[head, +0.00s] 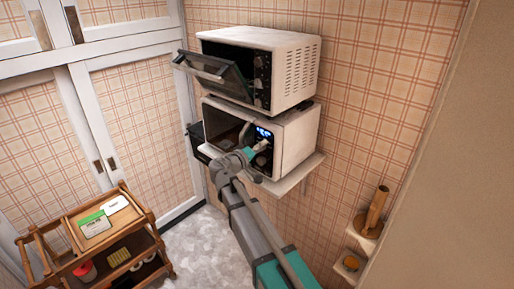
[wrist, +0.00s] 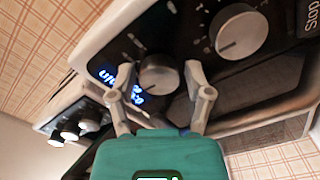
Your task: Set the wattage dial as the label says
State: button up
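A white microwave (head: 296,140) stands on the wall shelf, with its door open. Its dark control panel shows in the wrist view with a blue-lit display (wrist: 122,84), partly hidden by a finger; I cannot read it in full. A grey dial (wrist: 158,74) with a pointer mark sits beside the display. A second, larger dial (wrist: 238,33) sits to its right near "Stop" lettering. Which is the wattage dial I cannot tell. My gripper (wrist: 159,80) straddles the dial beside the display, a finger on each side with apparent gaps. It reaches the panel in the head view (head: 257,150).
A white oven (head: 290,70) with its door tilted open sits above the microwave. A wooden cart (head: 68,228) at lower left holds a green-and-white package (head: 95,223), its print too small to read. A small wall shelf (head: 361,238) is at right.

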jog(key=c, duration=0.7)
jog(key=shift+a, duration=0.5)
grip_shut()
jog(key=shift+d, duration=0.35)
jog(key=shift+s+d, duration=0.1)
jog(key=n, duration=0.4)
jog(key=shift+d+n, duration=0.1)
jog(key=shift+n, duration=2.2)
